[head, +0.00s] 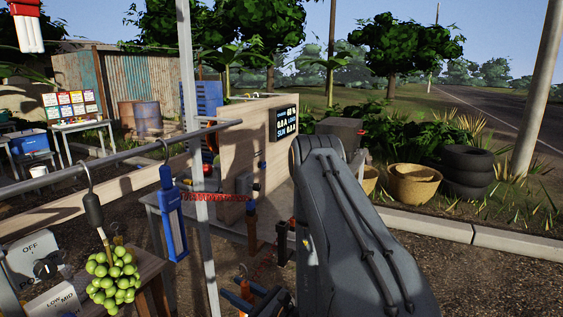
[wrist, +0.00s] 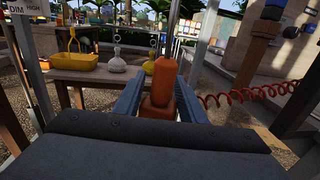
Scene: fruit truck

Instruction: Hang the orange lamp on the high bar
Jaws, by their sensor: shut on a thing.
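The orange lamp (wrist: 161,72) stands upright between the two blue-grey fingers of my gripper (wrist: 160,100) in the wrist view. My gripper is shut on its lower body. In the head view the orange lamp (head: 245,287) shows small at the bottom, with a thin hook above it, and my gripper (head: 250,300) is partly hidden by my arm. The high bar (head: 120,155) is a grey rod crossing the left half of the head view. The lamp is below the bar and apart from it.
A blue lamp (head: 173,222) and a bunch of green fruit (head: 113,275) hang from the bar. A grey upright post (head: 195,150) crosses the bar. In the wrist view, a red coiled cord (wrist: 245,96) runs right of the lamp, and a yellow tray (wrist: 75,64) stands on a wooden table.

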